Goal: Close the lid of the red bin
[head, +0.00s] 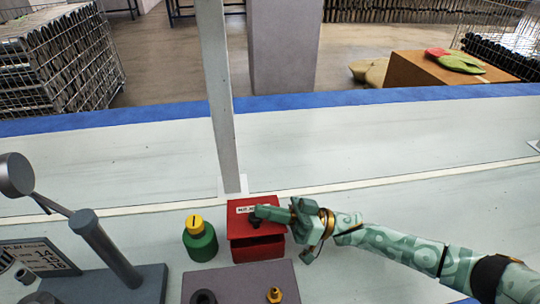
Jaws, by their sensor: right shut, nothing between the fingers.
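The red bin (258,250) stands on the light bench near the bottom middle of the head view. I cannot tell whether the lid is fully seated. My right gripper (262,212) comes in from the right. It is shut and empty, with its fingertips over the lid by the knob, hiding part of the lid. I cannot tell whether it touches. My left gripper is not in view.
A green container with a yellow cap (200,243) stands just left of the bin. A grey block (240,284) with a brass fitting (274,295) lies in front. A grey fixture with a post (105,250) is at the left. A grey upright (222,110) rises behind the bin.

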